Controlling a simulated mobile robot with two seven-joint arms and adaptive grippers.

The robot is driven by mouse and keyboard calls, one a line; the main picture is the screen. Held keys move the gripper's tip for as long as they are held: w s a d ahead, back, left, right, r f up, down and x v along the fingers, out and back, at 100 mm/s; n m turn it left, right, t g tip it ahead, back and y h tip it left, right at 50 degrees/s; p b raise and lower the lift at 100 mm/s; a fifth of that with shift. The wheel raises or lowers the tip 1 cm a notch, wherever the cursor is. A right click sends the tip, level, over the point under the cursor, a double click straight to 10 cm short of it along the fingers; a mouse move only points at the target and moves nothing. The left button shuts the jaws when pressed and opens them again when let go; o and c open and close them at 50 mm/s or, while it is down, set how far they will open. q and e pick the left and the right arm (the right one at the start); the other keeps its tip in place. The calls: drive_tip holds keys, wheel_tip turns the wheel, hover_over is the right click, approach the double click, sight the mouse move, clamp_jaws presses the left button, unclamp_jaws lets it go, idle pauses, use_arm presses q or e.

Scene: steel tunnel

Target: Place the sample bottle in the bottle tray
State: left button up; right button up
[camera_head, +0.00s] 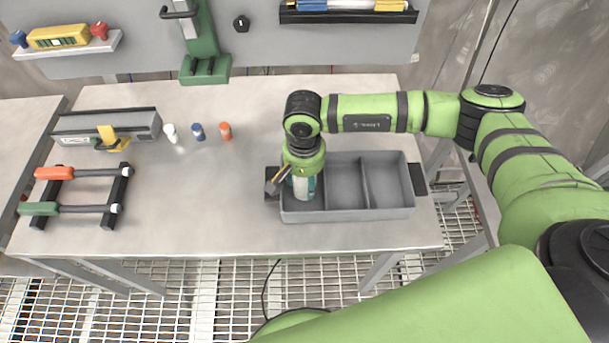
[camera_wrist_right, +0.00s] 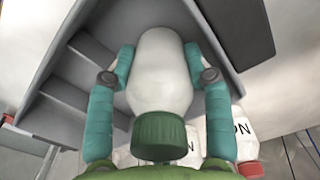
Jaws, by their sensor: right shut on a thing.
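The sample bottle (camera_wrist_right: 160,78) is white with a green screw cap, seen between the fingers in the right wrist view. My right gripper (camera_head: 303,184) is shut on it, with one teal finger on each side of its body. In the head view the white bottle (camera_head: 302,192) shows below the gripper, at the left compartment of the grey bottle tray (camera_head: 348,214). I cannot tell whether the bottle touches the tray floor. The middle and right compartments look empty. The gripper hides part of the left compartment. My left gripper is not in view.
Small bottles with white (camera_head: 170,131), blue (camera_head: 198,131) and orange (camera_head: 226,130) caps stand left of the tray. A rack with red and green handled tools (camera_head: 82,209) and a grey box (camera_head: 104,126) lie further left. The table front centre is clear.

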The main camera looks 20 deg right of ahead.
drive_tip(key=shift+f+b, duration=0.2)
drive_tip(key=shift+b, duration=0.1)
drive_tip(key=o, duration=1)
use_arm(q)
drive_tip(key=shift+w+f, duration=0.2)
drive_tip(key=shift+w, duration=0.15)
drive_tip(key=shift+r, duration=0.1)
use_arm(e)
drive_tip(key=shift+r, duration=0.15)
drive_tip(key=shift+r+p, duration=0.25)
drive_tip(key=shift+p, duration=0.05)
wheel_tip(320, 180, up, 10)
drive_tip(key=b, duration=0.3)
drive_tip(key=shift+r, duration=0.25)
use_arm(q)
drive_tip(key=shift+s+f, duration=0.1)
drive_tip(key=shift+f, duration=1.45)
use_arm(e)
drive_tip(key=shift+r, duration=0.6)
